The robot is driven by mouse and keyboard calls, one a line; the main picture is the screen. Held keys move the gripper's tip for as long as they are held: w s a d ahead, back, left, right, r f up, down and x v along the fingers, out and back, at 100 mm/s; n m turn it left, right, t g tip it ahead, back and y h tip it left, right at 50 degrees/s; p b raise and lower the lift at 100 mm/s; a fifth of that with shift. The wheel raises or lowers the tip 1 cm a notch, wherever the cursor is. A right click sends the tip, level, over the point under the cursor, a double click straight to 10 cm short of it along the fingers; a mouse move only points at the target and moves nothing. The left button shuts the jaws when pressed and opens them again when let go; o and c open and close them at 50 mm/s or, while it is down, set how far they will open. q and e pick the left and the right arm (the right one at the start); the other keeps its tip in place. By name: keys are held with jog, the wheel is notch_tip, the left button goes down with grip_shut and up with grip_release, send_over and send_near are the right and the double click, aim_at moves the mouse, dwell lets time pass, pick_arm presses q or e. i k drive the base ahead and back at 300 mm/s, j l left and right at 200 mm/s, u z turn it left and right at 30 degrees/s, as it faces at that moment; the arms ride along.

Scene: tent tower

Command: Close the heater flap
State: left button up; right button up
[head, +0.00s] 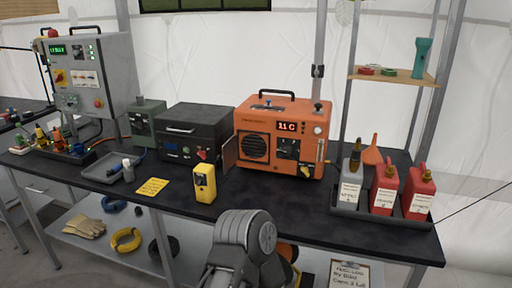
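The orange heater (284,137) stands on the dark workbench in the head view, with a red "11 C" display, a round dark grille and a black top handle. A thin flap (229,153) stands out from the heater's left front edge and looks open. A dark recess with small parts shows on the front, right of the grille. A grey rounded link of my arm rises at the bottom middle, in front of the bench and well below the heater. No gripper fingers show in the view.
A yellow handheld device (204,184) stands in front of the heater's left side. A black box (193,133) stands close to its left. A tray (407,214) with bottles and red cans lies right. The bench (270,205) is clear before the heater.

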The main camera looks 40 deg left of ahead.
aim_at(229, 149)
jog(key=j+u, duration=0.15)
jog(key=j, duration=3.05)
jog(key=k, duration=0.05)
